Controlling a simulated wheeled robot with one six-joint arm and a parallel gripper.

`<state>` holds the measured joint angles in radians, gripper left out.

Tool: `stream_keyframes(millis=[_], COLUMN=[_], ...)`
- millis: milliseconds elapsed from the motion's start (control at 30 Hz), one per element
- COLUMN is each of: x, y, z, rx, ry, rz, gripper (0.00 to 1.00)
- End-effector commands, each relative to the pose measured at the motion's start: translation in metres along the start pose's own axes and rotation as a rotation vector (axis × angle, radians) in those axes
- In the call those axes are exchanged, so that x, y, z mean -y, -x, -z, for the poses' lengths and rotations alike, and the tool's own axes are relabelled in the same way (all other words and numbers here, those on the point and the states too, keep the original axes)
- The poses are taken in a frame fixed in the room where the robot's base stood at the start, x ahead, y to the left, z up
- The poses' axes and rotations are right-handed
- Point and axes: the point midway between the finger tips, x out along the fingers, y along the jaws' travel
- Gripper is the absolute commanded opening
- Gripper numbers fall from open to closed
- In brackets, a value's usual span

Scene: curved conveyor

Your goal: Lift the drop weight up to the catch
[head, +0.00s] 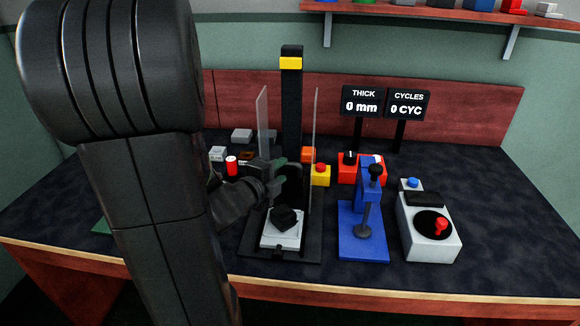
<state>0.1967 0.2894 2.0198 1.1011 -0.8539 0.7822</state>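A drop tester with a tall black column (292,105) stands mid-table. A yellow band (291,63), perhaps the catch, is near its top. Low on the column is a dark block (295,180), likely the drop weight, partly hidden by my gripper. A black faceted piece (286,218) sits on a silver plate (281,240) on the black base, below that block. My gripper (279,178) reaches in from the left, beside the low dark block. Dark on dark, I cannot tell whether the fingers touch it or are closed.
Clear upright panels flank the column on the left (262,120) and right (315,130). A blue press (362,225) and a grey box with a red knob (428,235) stand to the right.

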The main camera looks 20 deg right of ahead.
Motion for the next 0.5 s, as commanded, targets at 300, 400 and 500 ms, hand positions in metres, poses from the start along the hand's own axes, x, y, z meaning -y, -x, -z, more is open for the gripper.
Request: stream_keyframes(millis=[300,400,500], x=[-0.001,0.0,0.0], y=[-0.05,-0.056,-0.058], z=[0.0,0.0,0.0], rx=[-0.001,0.0,0.001], ry=[0.0,0.0,0.0], rz=[-0.001,0.0,0.0], gripper=[0.34,0.34,0.34])
